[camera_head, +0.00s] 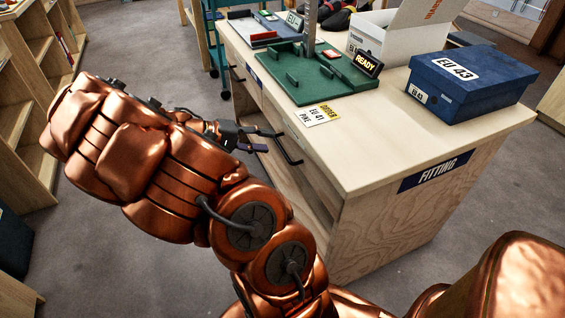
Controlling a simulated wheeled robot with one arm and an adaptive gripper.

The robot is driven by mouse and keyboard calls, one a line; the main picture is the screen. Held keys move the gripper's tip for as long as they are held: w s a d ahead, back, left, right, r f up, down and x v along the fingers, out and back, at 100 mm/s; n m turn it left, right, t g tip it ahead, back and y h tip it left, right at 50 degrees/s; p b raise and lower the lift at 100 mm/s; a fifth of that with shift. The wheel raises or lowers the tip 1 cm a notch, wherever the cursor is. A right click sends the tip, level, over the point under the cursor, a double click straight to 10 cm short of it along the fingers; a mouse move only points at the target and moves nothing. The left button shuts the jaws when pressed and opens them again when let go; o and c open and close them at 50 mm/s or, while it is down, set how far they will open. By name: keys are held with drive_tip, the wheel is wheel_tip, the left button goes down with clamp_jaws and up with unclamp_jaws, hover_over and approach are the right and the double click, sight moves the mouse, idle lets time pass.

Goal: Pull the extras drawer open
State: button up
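The wooden fitting counter (412,150) has its drawer side facing left, towards my arm. A dark bar handle (291,152) is on the nearer part of that side, and another dark handle (236,74) is farther back. A small blue label (253,75) sits beside the far handle; its text is unreadable, so I cannot tell which drawer is the extras drawer. My gripper (262,140) is beside the counter's drawer side, just left of the near handle. Its dark fingers are apart with nothing seen between them. Whether a finger touches the handle is unclear.
The countertop holds a green tray (292,87), a READY sign (367,64), a yellow-and-white card (318,115), a blue EU 43 box (468,88) and an open white box (382,40). Shelves (22,110) stand at left. Grey floor (150,45) is clear between.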

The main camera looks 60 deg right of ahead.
sight(283, 149)
drive_tip(key=w+d+f+h+b, duration=0.1)
drive_tip(key=w+d+f+b, duration=0.1)
drive_tip(key=f, duration=0.3)
drive_tip(key=w+d+f+h+b, duration=0.2)
drive_tip(key=w+d+f+b, duration=0.1)
drive_tip(key=f, duration=0.3)
drive_tip(key=shift+n, duration=0.5)
drive_tip(key=shift+s+x, duration=0.25)
drive_tip(key=shift+x, duration=3.55)
drive_tip(key=shift+a+r, duration=0.1)
drive_tip(key=shift+r, duration=0.1)
clamp_jaws()
